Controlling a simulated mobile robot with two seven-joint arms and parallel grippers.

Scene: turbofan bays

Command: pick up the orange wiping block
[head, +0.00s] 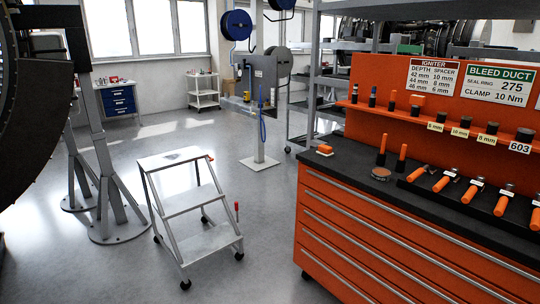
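A small orange block (324,149) with a pale lower edge sits on the black top of the orange tool cabinet, near its left end. It looks like the wiping block. Nothing touches it, and bare black top lies to its right. Another small orange piece (417,99) sits on top of a dark item on the shelf of the orange back panel. Neither of my grippers is in the head view.
The orange tool cabinet (375,245) stands at the right. Orange-handled tools (470,190) and a round disc (380,173) share its top. A wheeled step stand (190,205) is on the floor left of it, with a clear strip between. Grey support stands (105,195) are at far left.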

